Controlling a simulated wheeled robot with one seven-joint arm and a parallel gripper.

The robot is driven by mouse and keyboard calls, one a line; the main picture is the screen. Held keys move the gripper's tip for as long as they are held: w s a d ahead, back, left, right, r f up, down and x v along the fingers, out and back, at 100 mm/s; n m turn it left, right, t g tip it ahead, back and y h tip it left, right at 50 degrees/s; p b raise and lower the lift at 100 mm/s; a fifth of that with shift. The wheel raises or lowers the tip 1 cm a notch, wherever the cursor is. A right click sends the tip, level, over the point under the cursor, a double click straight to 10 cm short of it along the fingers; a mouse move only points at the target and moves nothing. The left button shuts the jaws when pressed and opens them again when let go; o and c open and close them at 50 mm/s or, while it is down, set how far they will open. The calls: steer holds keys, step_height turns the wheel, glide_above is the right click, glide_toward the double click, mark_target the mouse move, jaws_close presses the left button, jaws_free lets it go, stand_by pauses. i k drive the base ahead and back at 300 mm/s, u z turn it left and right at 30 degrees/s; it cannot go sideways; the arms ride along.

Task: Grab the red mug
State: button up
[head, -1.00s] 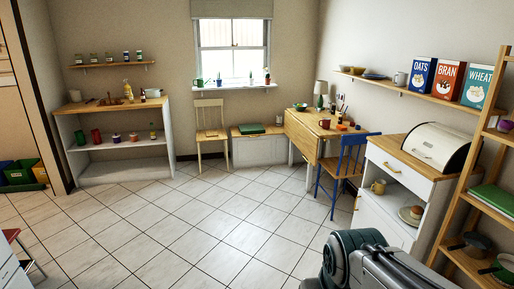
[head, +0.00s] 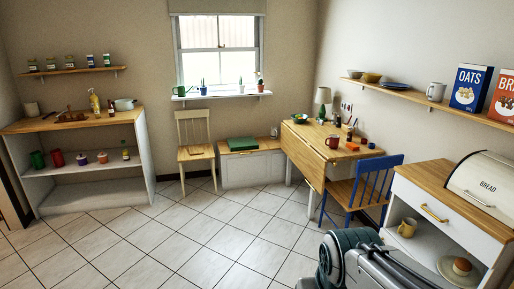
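A small red mug (head: 332,142) appears to stand on the wooden drop-leaf table (head: 313,150) by the right wall, near its front edge. It is small at this distance and its handle is not clear. Another dark red cup or mug (head: 57,158) stands on the middle shelf of the open white unit at the left, between a green cup (head: 37,160) and a small jar. My gripper is out of view; only a grey part of my arm shows at the bottom right.
A blue chair (head: 372,185) stands in front of the table's right side. A white cabinet (head: 440,215) with a bread bin (head: 485,185) is at the right. A pale wooden chair (head: 196,150) is by the window. The tiled floor (head: 190,240) in the middle is clear.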

mark_target(333, 139)
steer(key=z, duration=0.1)
steer(key=i, duration=1.55)
steer(key=z, duration=0.5)
steer(key=i, duration=2.45)
steer(key=z, duration=0.25)
